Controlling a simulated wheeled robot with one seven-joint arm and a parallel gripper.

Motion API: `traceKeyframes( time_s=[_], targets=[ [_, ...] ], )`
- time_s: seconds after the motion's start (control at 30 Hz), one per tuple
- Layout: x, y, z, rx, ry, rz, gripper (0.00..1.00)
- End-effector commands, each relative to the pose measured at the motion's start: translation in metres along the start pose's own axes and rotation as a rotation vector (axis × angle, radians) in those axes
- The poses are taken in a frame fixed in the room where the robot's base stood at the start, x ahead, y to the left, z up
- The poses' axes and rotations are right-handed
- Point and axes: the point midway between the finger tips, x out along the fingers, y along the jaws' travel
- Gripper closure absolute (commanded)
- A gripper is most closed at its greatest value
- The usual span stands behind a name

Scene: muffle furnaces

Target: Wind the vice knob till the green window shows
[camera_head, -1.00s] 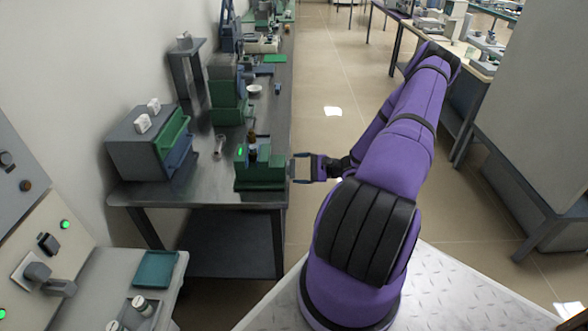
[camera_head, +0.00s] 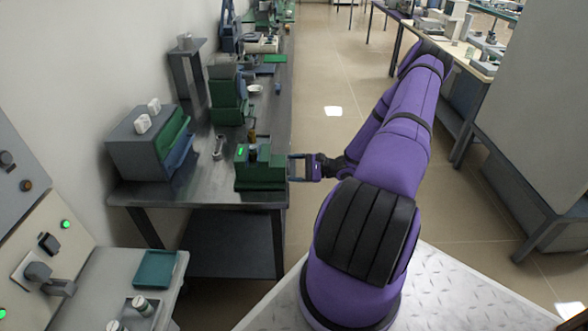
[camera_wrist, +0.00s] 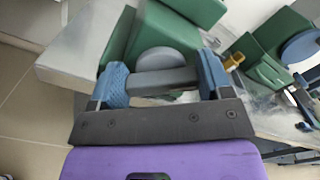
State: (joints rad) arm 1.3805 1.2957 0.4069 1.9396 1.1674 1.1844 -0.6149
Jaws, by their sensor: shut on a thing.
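The vice (camera_head: 262,173) is a green block at the right edge of the left-hand bench. A small bright green window (camera_head: 240,152) shows on its upper left part. My gripper (camera_head: 291,168) is at the vice's right side, reaching in from the aisle. In the wrist view, the blue-padded fingers of my gripper (camera_wrist: 164,80) are shut on a grey bar-shaped knob (camera_wrist: 165,82). A round grey disc (camera_wrist: 160,60) sits behind the bar, against the green vice body (camera_wrist: 155,28). The window cannot be made out in the wrist view.
A grey cabinet with green and blue drawers (camera_head: 145,148) stands left of the vice. A grey spanner-like piece (camera_head: 218,148) and a brass piece (camera_head: 252,135) are nearby. More green equipment (camera_head: 228,100) stands farther back. The aisle floor (camera_head: 335,190) is open.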

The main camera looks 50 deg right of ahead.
Motion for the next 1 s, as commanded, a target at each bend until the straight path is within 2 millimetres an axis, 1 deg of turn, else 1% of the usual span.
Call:
traceKeyframes(
  time_s=[0.1,0.2,0.5,0.53,0.57,0.6,0.87,1.0],
  targets=[
    [0.0,0.0,0.0,0.079,0.001,0.002,0.51],
    [0.0,0.0,0.0,0.12,0.001,0.001,0.51],
    [-0.001,0.0,0.0,0.131,0.001,0.0,0.51],
    [-0.001,0.0,0.0,0.131,0.001,0.0,0.25],
    [-0.001,0.0,0.0,0.131,0.001,0.0,0.19],
    [-0.001,0.0,0.0,0.131,0.001,0.0,0.17],
    [-0.001,-0.001,0.0,0.13,0.001,0.0,0.17],
    [-0.011,-0.001,-0.001,0.128,0.003,0.0,0.17]
  ],
)
